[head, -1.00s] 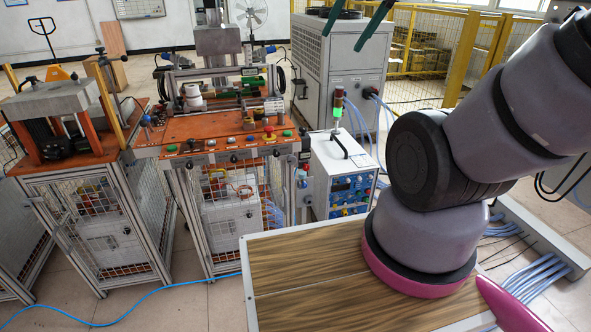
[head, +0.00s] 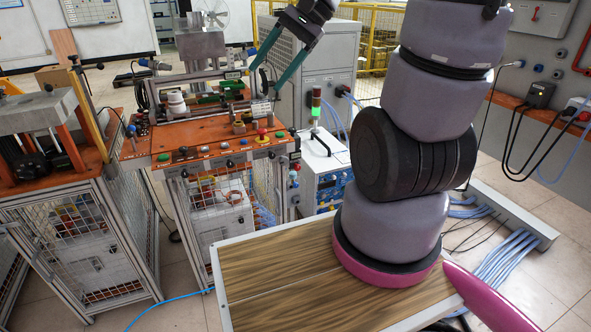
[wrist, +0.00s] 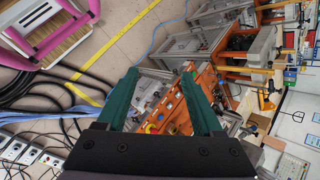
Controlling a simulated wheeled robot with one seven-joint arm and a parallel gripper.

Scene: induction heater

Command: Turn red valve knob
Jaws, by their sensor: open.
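A small red knob (head: 262,131) on a yellow base stands at the front right of the orange-topped bench (head: 205,134). Another small red round part (head: 584,116) shows on the wall equipment at the far right; I cannot tell which of the two is a valve. My gripper (head: 266,78) has two green fingers spread apart and empty. In the head view it appears above and behind the bench's red knob, clear of it.
A second orange-framed machine (head: 50,140) stands at the left. A white control box (head: 322,172) with a green-lit lamp stands right of the bench. A wood-topped platform (head: 275,270) lies in front. Blue hoses and cables run along the floor at right.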

